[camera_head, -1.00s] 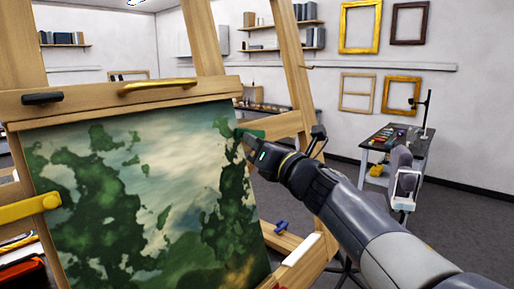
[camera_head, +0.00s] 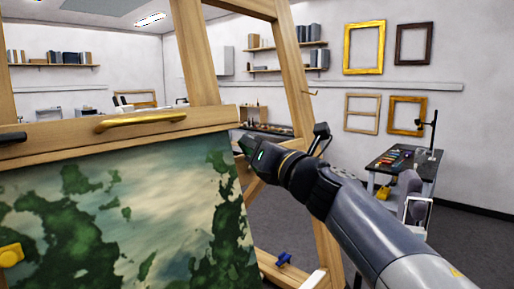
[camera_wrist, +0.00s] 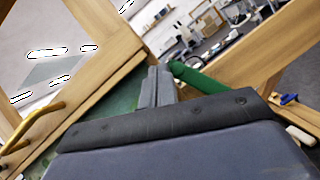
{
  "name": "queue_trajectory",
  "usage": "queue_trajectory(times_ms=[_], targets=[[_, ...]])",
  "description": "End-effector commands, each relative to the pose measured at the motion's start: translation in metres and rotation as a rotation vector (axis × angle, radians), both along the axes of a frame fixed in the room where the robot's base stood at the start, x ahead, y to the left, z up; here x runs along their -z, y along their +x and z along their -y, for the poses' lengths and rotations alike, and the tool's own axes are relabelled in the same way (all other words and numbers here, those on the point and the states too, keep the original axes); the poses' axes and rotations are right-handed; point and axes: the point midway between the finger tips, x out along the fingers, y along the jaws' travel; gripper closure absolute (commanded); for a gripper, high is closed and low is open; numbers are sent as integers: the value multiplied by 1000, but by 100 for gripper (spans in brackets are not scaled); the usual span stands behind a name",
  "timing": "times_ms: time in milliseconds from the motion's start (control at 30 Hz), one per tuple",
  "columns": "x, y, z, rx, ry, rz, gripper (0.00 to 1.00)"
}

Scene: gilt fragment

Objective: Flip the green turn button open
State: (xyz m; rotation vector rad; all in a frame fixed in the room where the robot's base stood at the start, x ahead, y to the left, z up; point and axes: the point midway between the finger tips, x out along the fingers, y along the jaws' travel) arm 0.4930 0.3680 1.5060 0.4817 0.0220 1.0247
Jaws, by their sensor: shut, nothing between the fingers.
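The green turn button (camera_wrist: 198,78) is a rounded bar at the upper right corner of the painted canvas (camera_head: 120,225). In the wrist view it lies just right of my fingertips and slants down to the right, over the easel wood. My gripper (camera_wrist: 157,76) is shut and empty, with its fingers beside the button's left end; I cannot tell whether they touch it. In the head view my gripper (camera_head: 240,142) is at the canvas's upper right edge and hides most of the button.
A wooden easel (camera_head: 200,65) holds the canvas. A brass handle (camera_head: 140,121) is on its top bar, and a yellow button (camera_head: 10,255) sits at the left. A blue knob (camera_head: 284,259) is below my arm. A work table (camera_head: 400,165) stands at the right.

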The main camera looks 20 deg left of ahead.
Motion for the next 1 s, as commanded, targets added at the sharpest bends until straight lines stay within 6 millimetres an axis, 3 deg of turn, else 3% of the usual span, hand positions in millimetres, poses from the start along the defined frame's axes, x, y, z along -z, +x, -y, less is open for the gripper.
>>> queue_trajectory(times_ms=[533,1000], targets=[[-11,12,2,13,17,-47,100],[-8,4,1,17,18,-46,100]])
